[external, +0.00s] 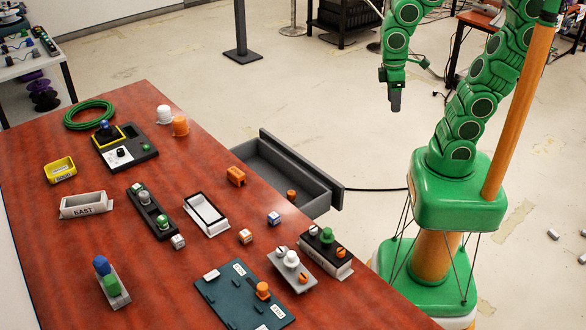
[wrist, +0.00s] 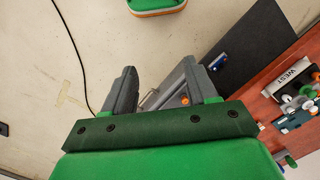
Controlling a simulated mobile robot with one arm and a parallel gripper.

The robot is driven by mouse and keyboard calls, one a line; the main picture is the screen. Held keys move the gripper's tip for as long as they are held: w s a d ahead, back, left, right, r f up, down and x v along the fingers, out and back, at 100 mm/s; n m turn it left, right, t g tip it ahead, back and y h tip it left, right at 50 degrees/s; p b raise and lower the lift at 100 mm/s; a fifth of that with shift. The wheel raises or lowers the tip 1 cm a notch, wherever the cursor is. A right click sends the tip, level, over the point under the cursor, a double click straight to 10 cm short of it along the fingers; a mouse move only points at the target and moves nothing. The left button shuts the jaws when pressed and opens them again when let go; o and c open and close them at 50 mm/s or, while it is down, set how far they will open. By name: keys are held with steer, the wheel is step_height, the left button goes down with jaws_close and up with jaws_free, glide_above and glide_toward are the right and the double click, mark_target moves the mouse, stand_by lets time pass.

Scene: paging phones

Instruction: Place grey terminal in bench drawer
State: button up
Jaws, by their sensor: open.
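My gripper (external: 395,101) hangs open and empty above the floor, beyond the bench and to the right of the drawer. Its two spread fingers also show in the wrist view (wrist: 157,88). The bench drawer (external: 318,207) is pulled out from the bench's far side, with an orange piece (external: 291,195) inside it. I cannot tell for sure which piece is the grey terminal. A grey knob (external: 143,197) stands on a black strip beside a green knob (external: 162,222). A grey block (external: 277,264) carries a white knob (external: 291,259) and an orange one.
The red bench (external: 140,270) holds the EAST tray (external: 84,207), a black-framed white tray (external: 206,214), a dark green board (external: 232,304), a black block (external: 333,262) and several small cubes. A dark cable runs from the drawer. Bare floor surrounds my gripper.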

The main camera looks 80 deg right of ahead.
steer(key=w+a+r+n+t, duration=0.1)
steer(key=w+a, duration=0.1)
steer(key=w, duration=0.6)
steer(key=w+a+n, duration=0.1)
steer(key=w+a, duration=0.1)
steer(key=w, duration=0.7)
steer(key=n+t+y, duration=0.3)
steer(key=n+t, duration=0.1)
steer(key=n, duration=0.2)
glide_toward(180, 237)
steer(key=f, duration=0.2)
steer(key=shift+x, duration=1.2)
steer(key=shift+w+a+f, duration=0.3)
steer(key=shift+w+f, duration=0.15)
steer(key=shift+f, duration=0.15)
steer(key=shift+w+a+f, duration=0.35)
steer(key=shift+w+f, duration=0.05)
steer(key=shift+f, duration=0.15)
steer(key=shift+x, duration=1.1)
steer(key=shift+s, duration=0.1)
